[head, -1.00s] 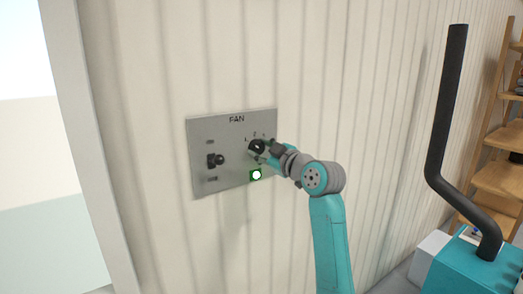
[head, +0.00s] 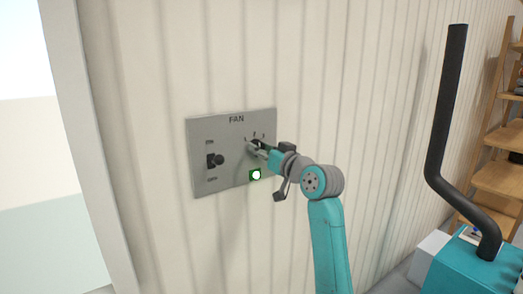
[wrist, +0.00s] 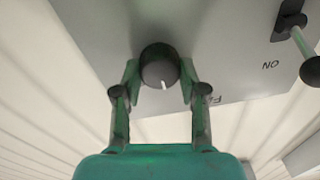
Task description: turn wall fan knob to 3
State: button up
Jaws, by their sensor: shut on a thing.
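The fan panel (head: 230,178) is a grey plate on the wall, lettered FAN at its top. Its round black knob (head: 254,143) is partly covered by my gripper (head: 259,150) in the head view. Small number marks sit above the knob, too small to read surely. In the wrist view the knob (wrist: 158,62) sits between my two fingers (wrist: 159,78), which are shut on its sides. Its white pointer line points towards the panel edge with the FAN lettering, which is upside down there. The number it points at is not readable.
A black toggle switch (head: 216,160) is left of the knob, between small ON and OFF lettering; it also shows in the wrist view (wrist: 292,26). A lit green lamp (head: 255,175) is below the knob. Wooden shelves (head: 494,180) stand at the far right.

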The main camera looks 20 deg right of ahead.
jog(key=m, duration=1)
jog(key=shift+f+m, duration=0.1)
jog(key=shift+m, duration=0.3)
jog(key=shift+t+h, duration=0.3)
jog(key=shift+h, duration=0.1)
jog(key=o, duration=1.1)
jog(key=shift+o, duration=0.2)
jog(key=v, duration=1.2)
jog(key=shift+d, duration=0.1)
jog(key=shift+f, duration=0.1)
